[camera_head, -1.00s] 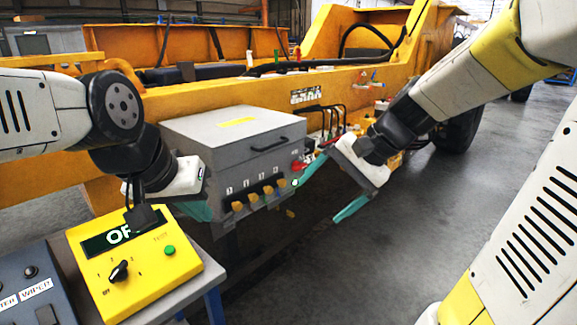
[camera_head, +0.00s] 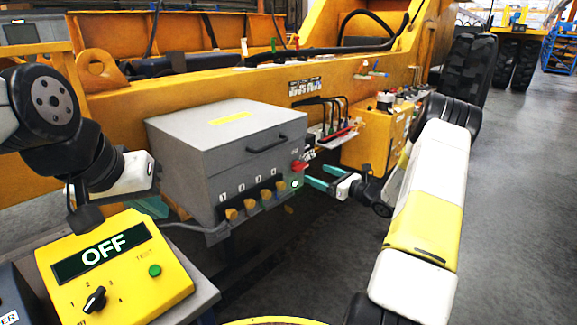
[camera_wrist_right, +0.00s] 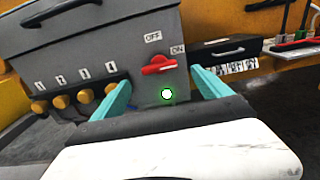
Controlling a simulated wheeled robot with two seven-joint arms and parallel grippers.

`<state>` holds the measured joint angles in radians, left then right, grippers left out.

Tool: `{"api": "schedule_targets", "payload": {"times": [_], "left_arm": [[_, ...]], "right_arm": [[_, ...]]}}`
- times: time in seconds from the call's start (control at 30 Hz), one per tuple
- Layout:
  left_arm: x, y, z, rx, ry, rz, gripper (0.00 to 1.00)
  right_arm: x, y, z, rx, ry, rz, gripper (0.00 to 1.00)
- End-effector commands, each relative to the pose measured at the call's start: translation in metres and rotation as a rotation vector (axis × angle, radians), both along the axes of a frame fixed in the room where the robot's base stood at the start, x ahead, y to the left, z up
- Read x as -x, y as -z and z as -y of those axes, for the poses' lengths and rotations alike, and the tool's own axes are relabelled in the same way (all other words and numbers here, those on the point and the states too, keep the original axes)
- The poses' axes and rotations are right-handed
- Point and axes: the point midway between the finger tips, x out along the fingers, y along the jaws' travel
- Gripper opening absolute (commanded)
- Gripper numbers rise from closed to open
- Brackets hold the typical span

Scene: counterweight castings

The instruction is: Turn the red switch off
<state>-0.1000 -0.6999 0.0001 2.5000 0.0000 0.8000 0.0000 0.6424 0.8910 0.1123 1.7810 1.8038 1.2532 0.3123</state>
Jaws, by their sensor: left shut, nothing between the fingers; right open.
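The red switch (camera_head: 299,165) is a rotary handle on the right end of the grey box's front. In the right wrist view the switch (camera_wrist_right: 159,66) lies nearly level, its narrow end towards the ON label (camera_wrist_right: 177,49); the OFF label (camera_wrist_right: 153,37) is above it. My right gripper (camera_head: 312,176) is open in front of the box. In the wrist view its teal fingers (camera_wrist_right: 160,82) stand left and right of the switch, apart from it by what I see.
The grey box (camera_head: 185,165) has several orange knobs (camera_head: 250,202) along its lower front. A yellow control box (camera_head: 125,285) reading OFF stands front left. A shelf with cables (camera_head: 335,130) is right of the switch. Grey floor is free at the right.

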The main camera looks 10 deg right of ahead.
Motion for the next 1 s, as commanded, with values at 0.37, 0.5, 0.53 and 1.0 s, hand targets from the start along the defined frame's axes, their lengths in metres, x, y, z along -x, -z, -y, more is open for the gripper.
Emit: {"api": "schedule_targets", "payload": {"times": [0.37,0.5,0.53,1.0], "left_arm": [[0.0,0.0,0.0,0.0,0.0,0.0,0.0],[0.0,0.0,0.0,0.0,0.0,0.0,0.0],[0.0,0.0,0.0,0.0,0.0,0.0,0.0],[0.0,0.0,0.0,0.0,0.0,0.0,0.0]], "right_arm": [[-0.044,-0.001,-0.036,0.002,-0.004,0.003,0.87],[-0.055,0.0,-0.045,0.002,-0.004,0.001,0.87],[-0.056,-0.001,-0.046,0.002,-0.004,0.001,0.87],[-0.058,-0.001,-0.047,0.002,-0.003,0.0,0.56]]}}
